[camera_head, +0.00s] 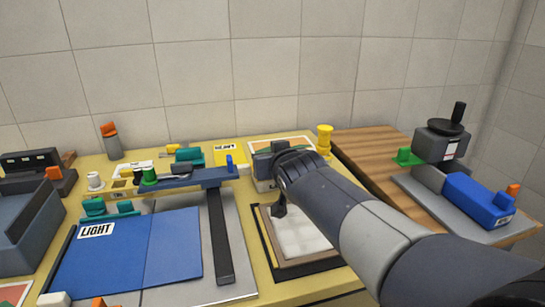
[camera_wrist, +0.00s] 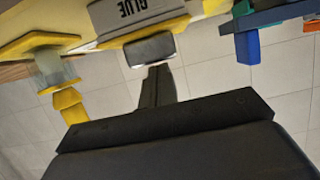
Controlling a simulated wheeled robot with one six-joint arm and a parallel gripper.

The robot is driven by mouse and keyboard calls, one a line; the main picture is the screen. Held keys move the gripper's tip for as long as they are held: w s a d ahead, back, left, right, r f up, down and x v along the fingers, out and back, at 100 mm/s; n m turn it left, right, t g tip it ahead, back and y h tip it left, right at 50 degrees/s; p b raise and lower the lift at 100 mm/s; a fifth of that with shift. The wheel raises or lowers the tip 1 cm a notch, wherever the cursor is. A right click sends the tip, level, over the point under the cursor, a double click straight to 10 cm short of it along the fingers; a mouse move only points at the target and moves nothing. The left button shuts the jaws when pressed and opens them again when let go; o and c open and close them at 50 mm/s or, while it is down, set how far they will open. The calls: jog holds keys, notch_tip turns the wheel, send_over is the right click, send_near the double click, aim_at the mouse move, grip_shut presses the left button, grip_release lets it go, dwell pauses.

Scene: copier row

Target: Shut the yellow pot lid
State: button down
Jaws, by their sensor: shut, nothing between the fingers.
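The yellow pot (camera_head: 324,143) stands near the back edge of the yellow table, to the right of my arm's end in the head view. In the wrist view, which looks upside down, a clear-sided pot with yellow parts (camera_wrist: 58,73) is at the left. A stepped yellow piece (camera_wrist: 70,106) extends from it; I cannot tell how far its lid is open. My gripper (camera_wrist: 160,68) is shut and empty, in front of a grey block on a unit marked GLUE (camera_wrist: 132,8). It appears apart from the pot. In the head view my arm hides my gripper's fingertips.
Left of my arm are a blue board marked LIGHT (camera_head: 120,262), a dark bar (camera_head: 219,240) and several small fittings. A framed white panel (camera_head: 300,235) lies below my arm. At right, a wooden top (camera_head: 365,150) carries a grey device (camera_head: 440,143) and a blue block (camera_head: 478,203).

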jog(key=shift+r+p, duration=0.45)
jog(key=shift+r, duration=0.1)
notch_tip(320, 180, up, 4)
jog(key=p, duration=0.3)
jog(key=shift+f, duration=0.1)
jog(key=f+v, duration=0.2)
jog(key=v, duration=0.7)
jog(key=shift+s+d+r, duration=0.2)
jog(key=shift+s, duration=0.5)
jog(key=shift+w, duration=0.1)
jog(key=x, duration=0.5)
jog(key=b+x, duration=0.1)
jog(key=x, duration=0.2)
jog(key=shift+w+a+r, duration=0.15)
jog(key=shift+w+r, duration=0.1)
jog(key=shift+w, duration=0.1)
jog(key=f+b, duration=0.1)
jog(key=w+f+b, duration=0.1)
jog(key=shift+w+a+f, duration=0.1)
jog(key=shift+w+f, duration=0.05)
jog(key=shift+f, duration=0.25)
jog(key=shift+f+b, duration=0.55)
jog(key=shift+f, duration=0.15)
